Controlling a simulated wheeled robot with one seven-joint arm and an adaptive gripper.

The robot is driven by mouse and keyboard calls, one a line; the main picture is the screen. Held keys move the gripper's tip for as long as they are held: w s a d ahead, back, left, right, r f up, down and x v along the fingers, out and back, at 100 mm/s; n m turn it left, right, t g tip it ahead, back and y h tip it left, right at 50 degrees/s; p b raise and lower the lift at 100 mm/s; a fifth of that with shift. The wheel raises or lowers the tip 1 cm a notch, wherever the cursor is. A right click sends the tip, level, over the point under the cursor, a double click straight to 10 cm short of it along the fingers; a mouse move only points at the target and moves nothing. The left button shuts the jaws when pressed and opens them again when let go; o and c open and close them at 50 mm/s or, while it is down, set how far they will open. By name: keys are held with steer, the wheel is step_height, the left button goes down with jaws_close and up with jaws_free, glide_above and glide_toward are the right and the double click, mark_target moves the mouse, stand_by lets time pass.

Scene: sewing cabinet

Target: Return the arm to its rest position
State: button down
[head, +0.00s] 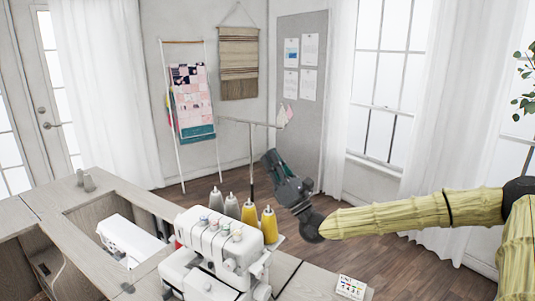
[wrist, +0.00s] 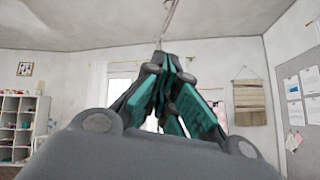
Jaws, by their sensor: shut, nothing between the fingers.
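My arm comes in from the right edge of the head view in a pale yellow ribbed sleeve. My gripper (head: 270,158) is at its end, raised above the far side of the sewing cabinet and pointing up and to the left. In the wrist view my gripper (wrist: 160,52) shows dark fingers with teal pads that meet at the tips. It is shut with nothing between the fingers. It touches nothing that I can make out.
A white serger (head: 215,250) with grey and yellow thread cones (head: 269,225) stands on the cabinet (head: 45,205) below and left of my gripper. A white machine (head: 130,238) sits in the cabinet's recess. A thin thread stand (head: 250,150) rises close by my gripper. Open wood floor lies behind.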

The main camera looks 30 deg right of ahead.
steer(key=b+v, duration=0.1)
steer(key=v, duration=0.6)
steer(key=shift+s+b, duration=0.3)
